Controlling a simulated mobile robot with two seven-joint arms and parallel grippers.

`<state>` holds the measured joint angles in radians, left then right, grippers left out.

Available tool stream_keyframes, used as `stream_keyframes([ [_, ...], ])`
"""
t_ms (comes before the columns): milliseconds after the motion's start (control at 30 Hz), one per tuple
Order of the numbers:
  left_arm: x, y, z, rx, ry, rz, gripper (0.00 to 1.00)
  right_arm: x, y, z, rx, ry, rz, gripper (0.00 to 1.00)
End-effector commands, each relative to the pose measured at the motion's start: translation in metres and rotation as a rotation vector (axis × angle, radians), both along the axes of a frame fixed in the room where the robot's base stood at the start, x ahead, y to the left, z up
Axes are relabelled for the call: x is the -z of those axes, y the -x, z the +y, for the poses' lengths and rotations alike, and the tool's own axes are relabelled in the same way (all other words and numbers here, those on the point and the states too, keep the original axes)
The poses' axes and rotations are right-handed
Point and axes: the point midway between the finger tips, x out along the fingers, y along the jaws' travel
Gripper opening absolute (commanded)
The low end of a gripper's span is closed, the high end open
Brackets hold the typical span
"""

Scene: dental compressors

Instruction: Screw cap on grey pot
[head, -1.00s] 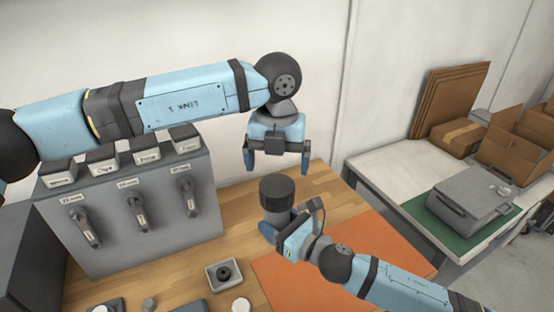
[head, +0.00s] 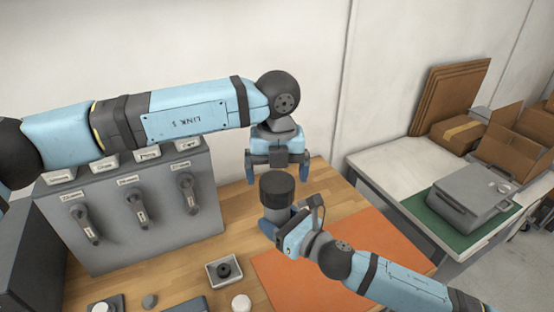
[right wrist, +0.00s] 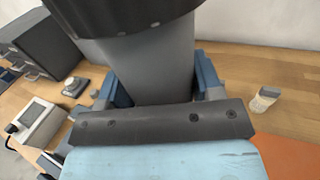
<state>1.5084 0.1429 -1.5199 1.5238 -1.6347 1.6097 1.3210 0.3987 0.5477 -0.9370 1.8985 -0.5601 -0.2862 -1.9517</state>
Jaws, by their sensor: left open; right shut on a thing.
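The grey pot (right wrist: 155,70) is upright between the fingers of my right gripper (right wrist: 155,90), which is shut on it. The dark cap (head: 277,188) sits on top of the pot; how tightly it is seated I cannot tell. In the head view my right gripper (head: 280,230) holds the pot above the bench near the orange mat, its lower part partly hidden by the fingers. My left gripper (head: 278,172) is open and empty, fingers pointing down, just behind and above the cap. I cannot tell whether it touches the cap.
A grey cabinet (head: 140,235) with several levers stands at the left. A small square tray (head: 224,271) with a dark part and a white round piece (head: 241,303) lie on the bench in front. The orange mat (head: 330,270) is bare. A side table with a grey case (head: 468,194) stands right.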

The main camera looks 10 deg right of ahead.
Motion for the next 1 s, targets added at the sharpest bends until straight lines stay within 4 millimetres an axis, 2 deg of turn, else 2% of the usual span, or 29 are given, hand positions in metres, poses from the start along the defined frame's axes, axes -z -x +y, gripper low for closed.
stream_keyframes([
  [100,0.020,0.000,0.000,0.000,-0.001,0.003,0.97,-0.001,0.000,0.000,0.000,-0.001,-0.002,0.00],
  [233,0.037,0.000,0.000,0.000,0.000,0.003,0.97,-0.001,0.000,0.000,0.000,-0.001,-0.002,0.00],
  [567,0.045,0.000,0.000,0.000,0.000,0.000,0.97,-0.001,0.000,0.000,0.000,-0.001,-0.002,0.00],
  [600,0.045,0.000,0.000,0.000,0.000,0.000,0.94,-0.001,0.000,0.000,0.000,-0.001,-0.002,0.00],
  [667,0.045,0.000,0.000,0.000,0.000,0.000,0.81,-0.001,0.000,0.000,0.000,-0.001,-0.002,0.00],
  [800,0.044,0.000,0.000,0.000,0.000,0.000,0.49,-0.001,0.000,0.000,0.000,-0.001,-0.002,0.00],
  [1000,0.044,0.000,0.000,0.076,0.000,0.000,0.48,-0.001,0.000,0.000,0.000,-0.001,-0.002,0.00],
])
